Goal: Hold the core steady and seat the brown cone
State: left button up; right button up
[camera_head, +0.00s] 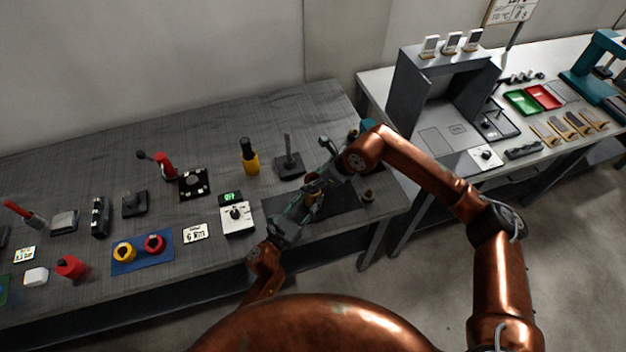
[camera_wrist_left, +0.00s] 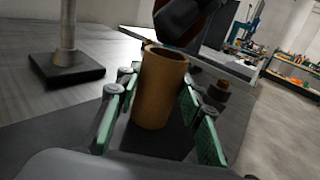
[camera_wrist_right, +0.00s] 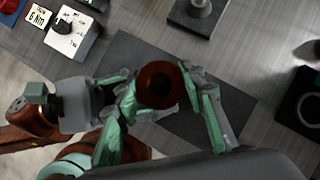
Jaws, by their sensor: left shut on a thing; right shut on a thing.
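The tan hollow core (camera_wrist_left: 160,88) stands upright between the fingers of my left gripper (camera_wrist_left: 157,92), which is shut on it. Its open top rim shows in the left wrist view. In the head view the core (camera_head: 313,206) is mostly hidden by my grippers. The reddish-brown cone (camera_wrist_right: 157,84), with a dark round hole, is between the fingers of my right gripper (camera_wrist_right: 165,98), which is shut on it. It is above or at the core's top; I cannot tell whether they touch. My right gripper (camera_head: 326,172) comes in from above right.
A dark mat (camera_head: 345,203) lies under the core. A small brown and black piece (camera_head: 368,195) stands to its right, near the table edge. A grey post on a square base (camera_head: 288,160) stands behind. A white dial box (camera_head: 236,216) is to the left.

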jog(key=shift+f, duration=0.45)
jog(key=shift+f, duration=0.35)
jog(key=shift+f, duration=0.1)
jog(key=o, duration=1.5)
jog(key=shift+c, duration=0.2)
jog(key=v, duration=1.2)
